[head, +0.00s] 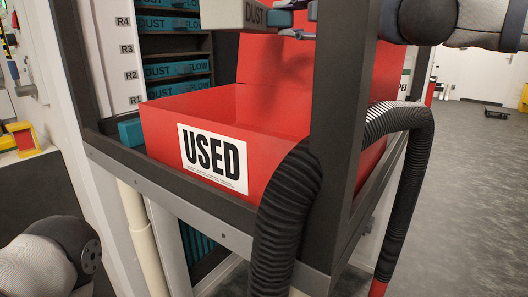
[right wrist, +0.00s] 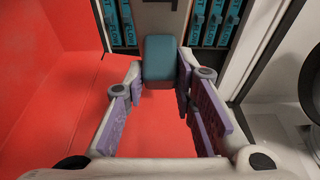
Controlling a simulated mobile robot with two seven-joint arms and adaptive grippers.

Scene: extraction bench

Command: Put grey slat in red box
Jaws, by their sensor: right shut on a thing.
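The red box (head: 160,120) with a white "USED" label stands open on a shelf in the middle of the head view. The grey slat (head: 230,13), with a "DUST" label and a teal end, is at the top edge, above the box in the picture and partly cut off. My right gripper (head: 304,12) is at its teal end, mostly out of frame. In the right wrist view, my right gripper (right wrist: 158,72) is shut on the slat's teal end (right wrist: 158,55), with red box surface below and left. My left gripper is not in view.
A rack of teal slats (head: 178,70) marked "DUST" and "FLOW" stands behind the box. A dark frame post (head: 338,110) and a black ribbed hose (head: 285,215) stand in front of its right side. Open floor (head: 475,180) lies to the right.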

